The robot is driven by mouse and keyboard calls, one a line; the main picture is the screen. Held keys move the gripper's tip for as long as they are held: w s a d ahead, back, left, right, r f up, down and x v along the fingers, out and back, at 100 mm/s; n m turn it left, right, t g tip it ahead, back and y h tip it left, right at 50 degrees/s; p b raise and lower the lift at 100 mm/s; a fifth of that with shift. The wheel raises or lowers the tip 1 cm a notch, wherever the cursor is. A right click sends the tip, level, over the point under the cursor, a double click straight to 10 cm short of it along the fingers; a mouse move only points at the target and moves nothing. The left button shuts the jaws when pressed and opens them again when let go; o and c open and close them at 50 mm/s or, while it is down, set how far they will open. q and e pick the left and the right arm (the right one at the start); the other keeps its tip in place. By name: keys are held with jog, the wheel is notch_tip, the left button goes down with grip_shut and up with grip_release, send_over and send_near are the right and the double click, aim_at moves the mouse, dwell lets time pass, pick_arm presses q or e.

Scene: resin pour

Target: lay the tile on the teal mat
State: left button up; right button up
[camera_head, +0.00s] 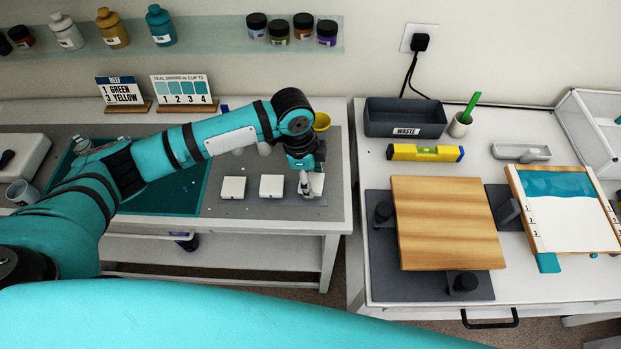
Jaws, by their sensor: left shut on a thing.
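Two small white square tiles (233,188) and (271,186) lie in a row on the grey surface of the left bench. My left gripper (308,183) reaches down at the right end of this row. It is shut on a third white tile (315,185), partly hidden by the fingers; I cannot tell whether that tile is clear of the surface. The teal mat (180,196) lies left of the tiles, with my left arm across and above part of it. My right gripper is not in view.
A yellow cup (321,121) stands behind my left gripper. Two small signs (184,91) stand at the back of the left bench. On the right bench are a wooden board (445,222), a yellow level (425,153) and a waste bin (405,118). A gap separates the benches.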

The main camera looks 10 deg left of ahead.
aim_at(313, 181)
pick_arm(q)
jog(key=shift+r, duration=0.35)
notch_tip(313, 181, up, 2)
jog(key=shift+r+b, duration=0.25)
jog(key=shift+b, duration=0.5)
jog(key=s+a+b, duration=0.1)
jog(key=s+a, duration=0.2)
jog(key=s, duration=0.4)
jog(key=s+a+r+b, duration=0.1)
jog(key=s+a+b, duration=0.1)
jog(key=s, duration=0.5)
jog(key=shift+s+a+r, duration=0.3)
jog(key=shift+a, duration=0.5)
